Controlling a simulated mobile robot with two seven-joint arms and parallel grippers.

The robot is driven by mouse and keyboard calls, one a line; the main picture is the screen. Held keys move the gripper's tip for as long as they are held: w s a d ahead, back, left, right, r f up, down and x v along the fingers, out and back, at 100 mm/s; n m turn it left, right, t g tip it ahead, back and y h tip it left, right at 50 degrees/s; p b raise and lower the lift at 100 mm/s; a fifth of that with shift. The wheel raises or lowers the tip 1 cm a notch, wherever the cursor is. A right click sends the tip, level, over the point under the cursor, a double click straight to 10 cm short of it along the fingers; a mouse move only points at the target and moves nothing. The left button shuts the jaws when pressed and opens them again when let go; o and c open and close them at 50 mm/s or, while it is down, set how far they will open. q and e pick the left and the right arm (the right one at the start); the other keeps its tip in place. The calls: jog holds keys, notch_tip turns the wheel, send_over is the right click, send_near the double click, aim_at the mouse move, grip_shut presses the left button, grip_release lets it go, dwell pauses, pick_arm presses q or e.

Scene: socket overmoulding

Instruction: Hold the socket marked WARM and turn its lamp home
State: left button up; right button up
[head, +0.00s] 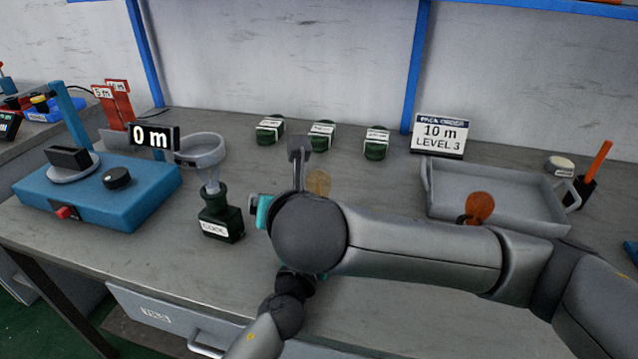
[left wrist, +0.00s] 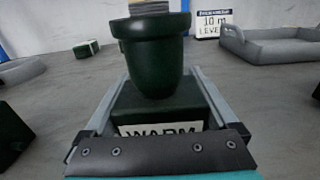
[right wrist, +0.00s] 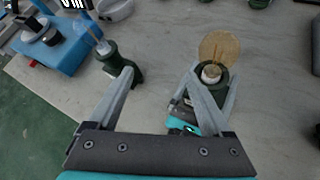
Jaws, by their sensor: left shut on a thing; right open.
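The dark green socket marked WARM (left wrist: 152,75) stands upright between the fingers of my left gripper (left wrist: 158,78), which is shut on it. In the head view the lamp (head: 319,182) shows just above my right arm, which hides the socket and most of my left gripper.
A socket marked COOL (head: 221,222) with a clear lamp stands left of my grippers, near a blue machine (head: 110,196). Several green labelled pieces (head: 321,136) line the back. A grey tray (head: 440,198) is at right, an orange lamp (head: 479,207) over its front edge in view.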

jog(key=m+g+h, duration=0.4)
jog(key=g+h, duration=0.1)
jog(key=g, duration=0.2)
send_near(317, 175)
jog(key=f, duration=0.1)
jog(key=x, duration=1.2)
jog(key=shift+w, duration=0.2)
jog(key=shift+r, duration=0.1)
grip_shut()
